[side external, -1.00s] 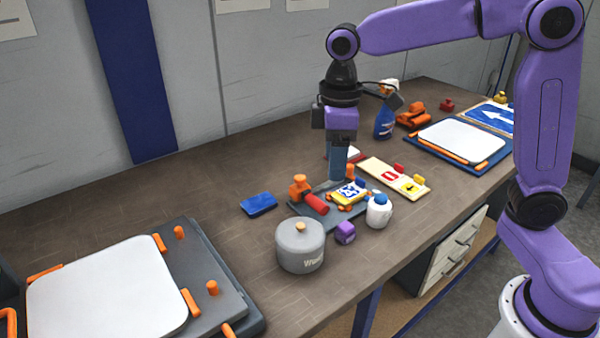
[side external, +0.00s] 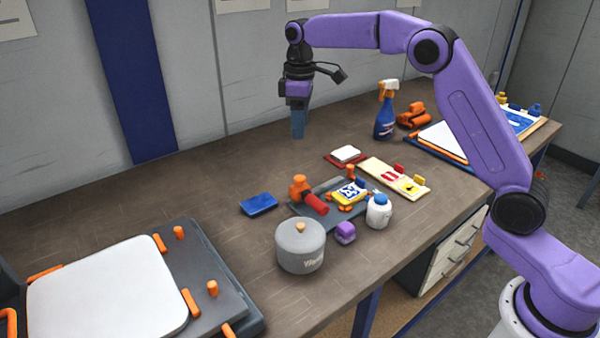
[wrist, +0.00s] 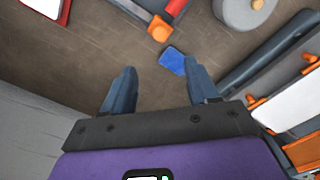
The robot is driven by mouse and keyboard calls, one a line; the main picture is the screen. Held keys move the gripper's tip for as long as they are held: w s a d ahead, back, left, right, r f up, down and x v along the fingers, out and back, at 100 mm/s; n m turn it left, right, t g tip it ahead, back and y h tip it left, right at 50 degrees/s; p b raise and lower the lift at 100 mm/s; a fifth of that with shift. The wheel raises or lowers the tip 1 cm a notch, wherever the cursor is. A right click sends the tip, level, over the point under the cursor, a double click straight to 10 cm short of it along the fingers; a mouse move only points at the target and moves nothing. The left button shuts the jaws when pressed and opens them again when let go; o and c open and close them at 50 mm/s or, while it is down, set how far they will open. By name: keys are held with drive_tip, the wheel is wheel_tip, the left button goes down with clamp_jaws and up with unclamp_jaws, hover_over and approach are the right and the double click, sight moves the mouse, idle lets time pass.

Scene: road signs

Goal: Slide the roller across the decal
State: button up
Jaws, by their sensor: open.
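The roller (side external: 315,204), a red cylinder beside an orange knob, lies on a dark grey tray (side external: 328,219) mid-table. Its red part (wrist: 176,8) and the orange knob also show at the top of the wrist view. The decal (side external: 351,192), a yellow, white and blue piece, sits on the same tray to the right of the roller; I cannot tell it in the wrist view. My gripper (side external: 298,134) is raised above the table behind the tray, empty and apart from everything. Its blue fingers are spread open in the wrist view (wrist: 160,67).
A blue sponge (side external: 258,204) lies left of the tray. A grey pot (side external: 300,250), purple block (side external: 345,232) and white bottle (side external: 379,213) stand in front. A spray bottle (side external: 384,118) and a sign board (side external: 384,173) are to the right. The table's back left is clear.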

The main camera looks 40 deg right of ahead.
sight(300, 177)
wheel_tip(300, 177, down, 15)
drive_tip(key=shift+r, duration=0.15)
idle(0.4)
